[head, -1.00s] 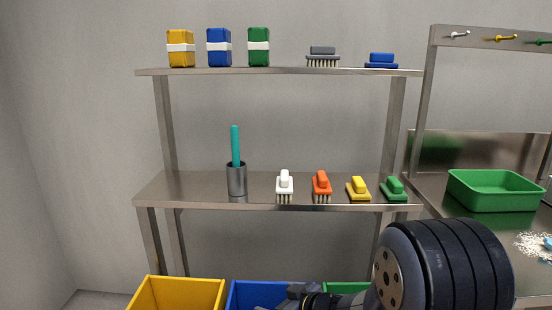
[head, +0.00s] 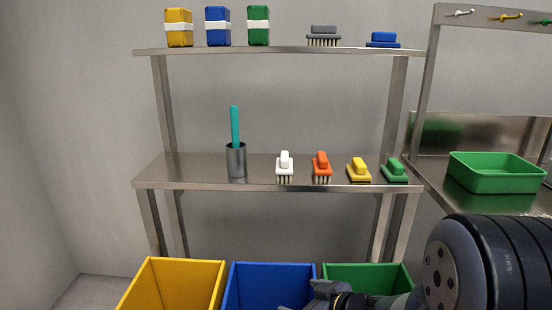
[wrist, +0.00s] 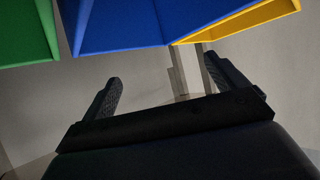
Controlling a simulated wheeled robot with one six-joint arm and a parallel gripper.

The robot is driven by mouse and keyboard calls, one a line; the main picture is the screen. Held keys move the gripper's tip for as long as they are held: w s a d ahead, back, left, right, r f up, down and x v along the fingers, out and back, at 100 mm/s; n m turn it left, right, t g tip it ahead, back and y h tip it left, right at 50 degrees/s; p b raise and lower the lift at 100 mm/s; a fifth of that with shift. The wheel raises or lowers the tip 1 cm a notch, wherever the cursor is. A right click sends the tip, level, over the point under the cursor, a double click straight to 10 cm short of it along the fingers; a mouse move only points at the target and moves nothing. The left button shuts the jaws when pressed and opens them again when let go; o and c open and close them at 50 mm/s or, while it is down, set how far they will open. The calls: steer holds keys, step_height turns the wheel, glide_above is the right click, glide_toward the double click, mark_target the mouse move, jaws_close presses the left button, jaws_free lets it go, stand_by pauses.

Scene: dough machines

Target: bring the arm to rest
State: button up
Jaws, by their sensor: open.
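My gripper (wrist: 165,88) shows in the wrist view with its two dark fingers spread wide and nothing between them. The blue bin (wrist: 120,22), the green bin (wrist: 25,35) and the yellow bin (wrist: 235,22) appear beyond the fingers in that view. In the head view, part of my arm and dark gripper body is at the bottom right, in front of the blue bin (head: 268,280) and the green bin (head: 368,272). The fingertips cannot be made out clearly there.
A steel shelf (head: 205,168) holds a cup with a teal handle (head: 236,158) and several brushes. Its upper board (head: 270,49) holds wrapped blocks and two brushes. The yellow bin (head: 170,285) stands at the lower left. A green tray (head: 495,178) sits on the right counter.

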steer(key=b+x, duration=0.5)
steer(key=x, duration=0.4)
steer(key=d+r+m+t+h+p, duration=0.1)
steer(key=d+r+m+h+p, duration=0.3)
steer(key=r+p, duration=1)
steer(key=d+r+m+t+h+p, duration=0.2)
steer(key=d+r+m+h+p, duration=0.2)
steer(key=d+r+p, duration=0.5)
step_height(320, 180, up, 6)
steer(key=p, duration=1.5)
steer(key=shift+d, duration=0.15)
steer(key=shift+f, duration=0.1)
